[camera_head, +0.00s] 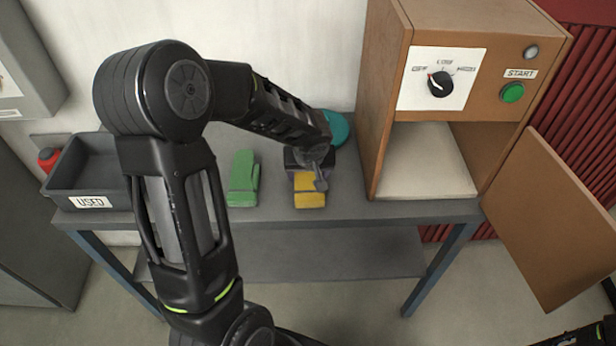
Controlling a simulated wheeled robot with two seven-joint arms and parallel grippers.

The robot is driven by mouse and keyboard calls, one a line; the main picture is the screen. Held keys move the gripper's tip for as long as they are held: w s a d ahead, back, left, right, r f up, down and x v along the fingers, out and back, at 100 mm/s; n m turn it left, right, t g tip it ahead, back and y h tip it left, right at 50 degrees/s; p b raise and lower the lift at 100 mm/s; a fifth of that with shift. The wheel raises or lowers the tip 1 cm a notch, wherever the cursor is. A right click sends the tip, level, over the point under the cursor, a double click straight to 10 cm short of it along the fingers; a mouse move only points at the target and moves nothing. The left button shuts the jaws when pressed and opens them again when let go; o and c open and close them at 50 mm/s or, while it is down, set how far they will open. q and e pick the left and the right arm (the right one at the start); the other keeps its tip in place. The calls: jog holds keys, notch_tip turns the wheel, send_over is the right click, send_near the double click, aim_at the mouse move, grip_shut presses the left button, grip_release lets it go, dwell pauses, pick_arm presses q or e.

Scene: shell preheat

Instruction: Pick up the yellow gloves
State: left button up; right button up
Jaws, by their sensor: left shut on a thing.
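The yellow gloves (309,192) lie on the grey table, near its front edge, left of the wooden cabinet. My left gripper (318,181) is over them from behind and is shut on them. The gripper and wrist cover the back part of the gloves. I cannot tell whether the gloves are lifted off the table. At the lower right corner, a dark part of my right arm (590,335) shows, but its gripper does not.
Green gloves (243,178) lie left of the yellow ones. A grey bin marked USED (91,202) stands at the left. A teal round thing (337,128) is behind my gripper. The wooden cabinet (386,100) has a dial, a green START button (512,92) and an open door (555,225).

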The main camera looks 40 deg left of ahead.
aim_at(308, 177)
pick_arm(q)
notch_tip(308, 177, up, 10)
dwell(0.6)
jog(key=shift+s, duration=0.1)
dwell(0.5)
